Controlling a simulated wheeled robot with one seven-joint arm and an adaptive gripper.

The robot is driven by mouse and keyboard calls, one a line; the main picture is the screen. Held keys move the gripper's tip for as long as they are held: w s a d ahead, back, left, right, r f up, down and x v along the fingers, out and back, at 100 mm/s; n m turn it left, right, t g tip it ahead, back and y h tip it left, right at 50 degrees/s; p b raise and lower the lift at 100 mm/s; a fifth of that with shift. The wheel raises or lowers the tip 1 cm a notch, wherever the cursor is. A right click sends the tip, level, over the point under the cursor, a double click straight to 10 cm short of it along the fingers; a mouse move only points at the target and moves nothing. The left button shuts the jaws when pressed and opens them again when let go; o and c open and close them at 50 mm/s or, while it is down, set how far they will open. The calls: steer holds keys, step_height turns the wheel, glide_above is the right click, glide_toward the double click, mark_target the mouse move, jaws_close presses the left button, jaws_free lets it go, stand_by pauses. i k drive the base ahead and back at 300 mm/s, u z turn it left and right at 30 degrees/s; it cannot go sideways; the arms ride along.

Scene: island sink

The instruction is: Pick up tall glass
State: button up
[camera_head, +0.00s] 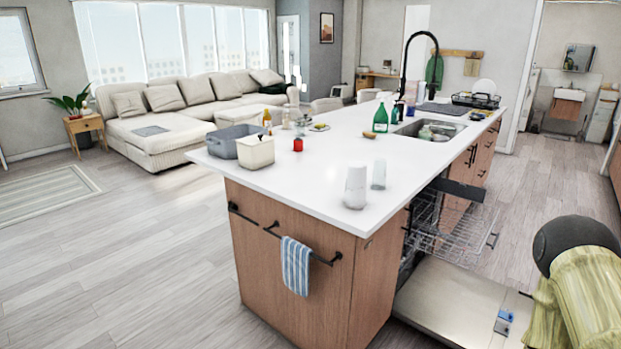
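A slim, clear, tall glass (379,174) stands upright on the white island counter, near its front right edge. A wider whitish glass or jar (355,187) stands just to its left and nearer to me, apart from it. I cannot tell for certain which of the two is the tall glass; the slim one looks more like a drinking glass. My gripper is not in view.
The island counter (300,185) has free room around the glasses. A white bin (255,152), grey bin (231,139), red jar (298,145) and green bottle (380,119) stand farther back. The open dishwasher door (450,300) and its rack (455,228) jut out at right.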

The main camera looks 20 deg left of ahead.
mark_target(378, 181)
steer(key=u, duration=1.05)
steer(key=i, duration=0.65)
steer(key=z, duration=0.4)
